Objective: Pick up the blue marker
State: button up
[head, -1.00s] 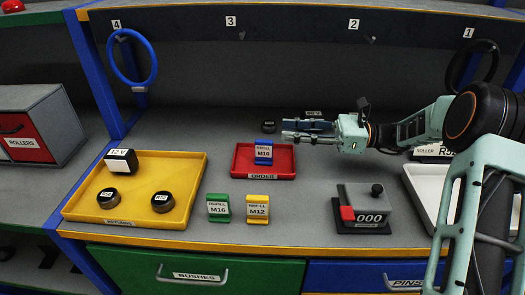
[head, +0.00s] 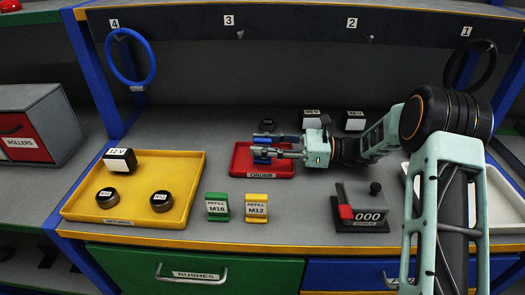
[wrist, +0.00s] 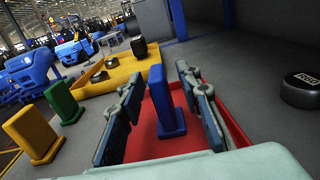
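The blue marker (head: 261,159) stands upright in the red tray labelled ORDER (head: 284,171), partly hidden behind my fingers in the head view. In the wrist view the blue marker (wrist: 165,102) stands between my two fingers, with a gap on both sides. My gripper (head: 262,146) is open and reaches over the tray from the right. Its two fingers also show in the wrist view (wrist: 160,78), one on each side of the marker.
A green marker (head: 217,207) and a yellow marker (head: 256,208) stand in front of the red tray. A yellow tray (head: 190,188) with two black pucks and a box lies left. A counter device (head: 362,222) stands right. A black puck (wrist: 302,90) lies beside the red tray.

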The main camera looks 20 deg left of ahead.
grip_shut()
dwell(0.4)
